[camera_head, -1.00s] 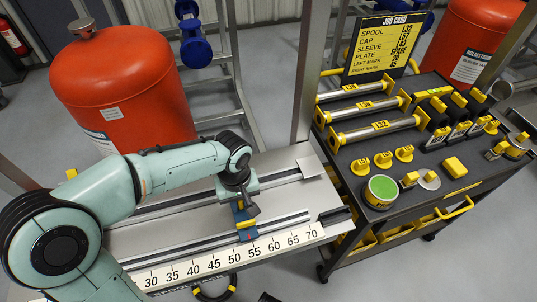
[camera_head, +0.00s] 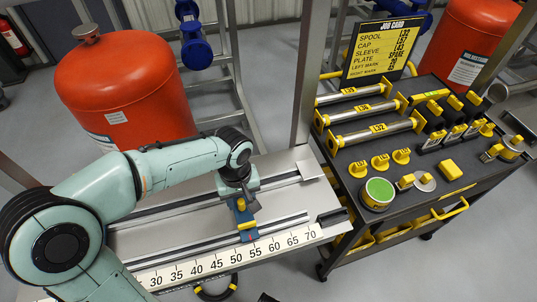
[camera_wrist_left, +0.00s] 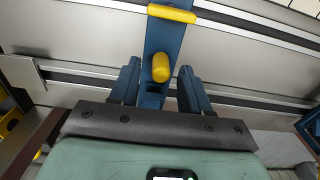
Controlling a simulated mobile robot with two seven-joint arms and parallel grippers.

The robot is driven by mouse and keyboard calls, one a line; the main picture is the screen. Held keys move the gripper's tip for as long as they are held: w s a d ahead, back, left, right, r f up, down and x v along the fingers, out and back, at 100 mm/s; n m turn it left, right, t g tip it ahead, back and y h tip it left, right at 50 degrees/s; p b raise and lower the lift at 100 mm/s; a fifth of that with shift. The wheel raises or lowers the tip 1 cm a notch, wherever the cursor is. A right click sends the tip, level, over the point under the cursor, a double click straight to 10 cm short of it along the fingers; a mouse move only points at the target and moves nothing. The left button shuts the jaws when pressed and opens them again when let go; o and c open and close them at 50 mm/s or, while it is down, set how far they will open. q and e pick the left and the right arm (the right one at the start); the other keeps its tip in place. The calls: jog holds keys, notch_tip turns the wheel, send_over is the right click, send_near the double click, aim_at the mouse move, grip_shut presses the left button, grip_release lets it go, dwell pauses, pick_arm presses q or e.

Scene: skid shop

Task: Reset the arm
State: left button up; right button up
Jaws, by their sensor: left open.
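My left arm reaches in from the left in the head view. My left gripper (camera_head: 245,203) is over a blue slider with yellow parts (camera_head: 246,231) on the grey rail bench (camera_head: 165,235). In the left wrist view my left gripper (camera_wrist_left: 160,88) has its two dark blue fingers apart. The slider (camera_wrist_left: 163,40), with a rounded yellow knob (camera_wrist_left: 161,67), shows between and beyond the fingers. I cannot tell whether the fingers touch it. My right gripper is not in view.
A numbered scale (camera_head: 215,262) runs along the bench front. A dark cart (camera_head: 345,170) at right carries spools, yellow-tagged parts and a green-topped can (camera_head: 378,193). Red tanks (camera_head: 125,95) stand behind. A metal post (camera_head: 308,75) rises between bench and cart.

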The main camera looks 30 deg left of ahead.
pick_arm(q)
jog(key=shift+r+p, duration=0.55)
jog(key=shift+r, duration=0.35)
jog(key=shift+r+p, duration=0.9)
jog(key=shift+r, duration=0.15)
